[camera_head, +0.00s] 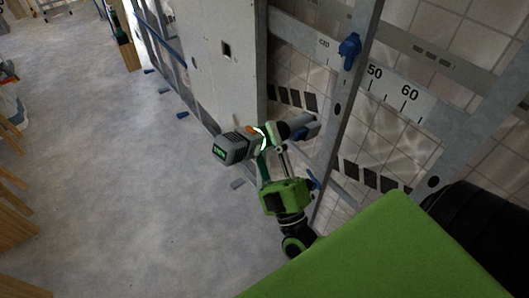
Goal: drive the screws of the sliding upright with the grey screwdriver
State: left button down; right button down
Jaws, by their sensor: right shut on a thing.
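The grey screwdriver (237,147), a cordless one with a green label and an orange mark, is in the middle of the head view. My right gripper (273,152) is shut on it from below, its green palm beneath the tool. The nose of the screwdriver points right, towards the grey metal sliding upright (342,118). I cannot tell whether the tip touches it. A blue knob (349,50) sits high on the upright. Another blue part lies behind the screwdriver's nose, partly hidden. No screw can be made out. My left gripper is out of view.
A horizontal rail with a scale (400,90) marked 50 and 60 crosses behind the upright. A pale panel (215,65) stands left of it. Wooden pieces (20,225) line the left edge. The concrete floor (125,185) between is mostly clear.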

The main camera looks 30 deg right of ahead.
aim_at(281, 124)
jog(key=n+y, duration=0.1)
jog(key=r+n+y, duration=0.1)
jog(key=n, duration=0.1)
jog(key=w+n+t, duration=0.1)
jog(key=n, duration=0.1)
jog(key=shift+r+y, duration=0.35)
jog(key=shift+y, duration=0.05)
jog(key=n+y, duration=0.1)
jog(key=n, duration=0.1)
jog(key=r+n+y, duration=0.1)
jog(key=n, duration=0.1)
jog(key=shift+w+a+b, duration=0.1)
jog(key=shift+a+b, duration=0.05)
jog(key=shift+b, duration=0.15)
jog(key=shift+w+d+y+b, duration=0.15)
jog(key=shift+d+y+b, duration=0.35)
jog(key=shift+d, duration=1.3)
jog(key=shift+r+h, duration=0.1)
jog(key=shift+h, duration=0.3)
jog(key=shift+d+p, duration=0.25)
jog(key=shift+p, duration=0.15)
jog(key=shift+d, duration=0.8)
dwell(0.6)
